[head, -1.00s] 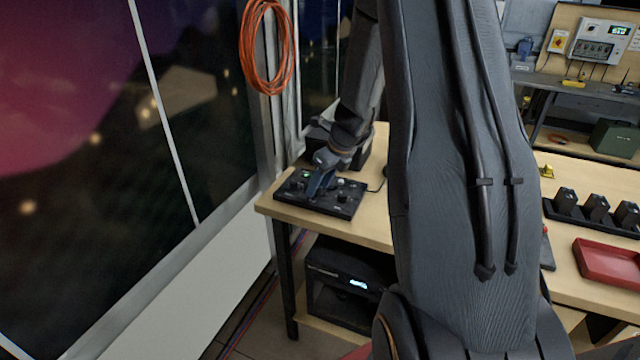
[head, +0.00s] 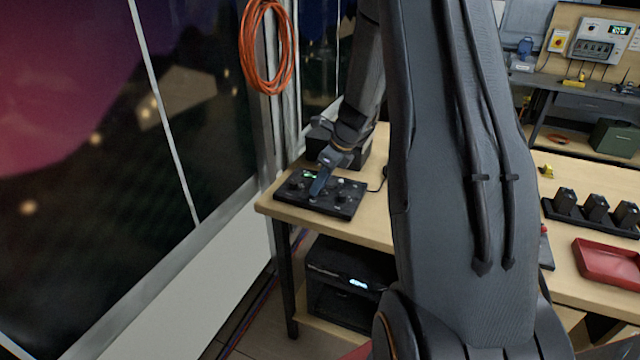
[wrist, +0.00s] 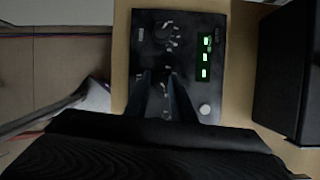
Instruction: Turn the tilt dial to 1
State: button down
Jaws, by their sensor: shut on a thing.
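A black control panel (head: 345,206) lies on the near left corner of the wooden table, and it fills the middle of the wrist view (wrist: 205,20). It carries knobs and a small green-lit display (wrist: 205,58). One round dial with marks around it (wrist: 163,33) stands clear of my fingers. My gripper (head: 316,192) points down at the panel. In the wrist view its two fingers (wrist: 166,76) are shut on another dial (wrist: 165,73), which they largely hide. I cannot read the labels or the dial's setting.
A dark box (wrist: 290,70) stands close beside the panel. An orange cable coil (head: 266,48) hangs on the window frame. A red tray (head: 607,262) and several black blocks (head: 596,207) are on the right of the table. A black device (head: 345,268) sits below.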

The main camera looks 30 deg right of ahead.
jog(key=n+g, duration=0.1)
jog(key=n, duration=0.1)
jog(key=n+y, duration=0.1)
jog(key=n, duration=0.2)
jog(key=shift+w+d+n+g, duration=0.2)
jog(key=shift+n+g, duration=0.1)
jog(key=shift+g, duration=0.1)
jog(key=n+g, duration=0.1)
jog(key=n, duration=0.1)
jog(key=n+g+b, duration=0.1)
jog(key=n, duration=0.2)
jog(key=shift+w+n+y, duration=0.2)
jog(key=shift+n+y, duration=0.1)
jog(key=n+g+b, duration=0.1)
jog(key=n, duration=0.1)
jog(key=n+g+b, duration=0.1)
jog(key=n, duration=0.2)
jog(key=shift+w+a, duration=0.15)
jog(key=n+h, duration=0.1)
jog(key=n, duration=0.1)
jog(key=n+g+h+b, duration=0.1)
jog(key=n, duration=0.2)
jog(key=shift+a+g, duration=0.1)
jog(key=shift+g, duration=0.2)
jog(key=shift+n, duration=0.3)
jog(key=c, duration=1.5)
grip_release()
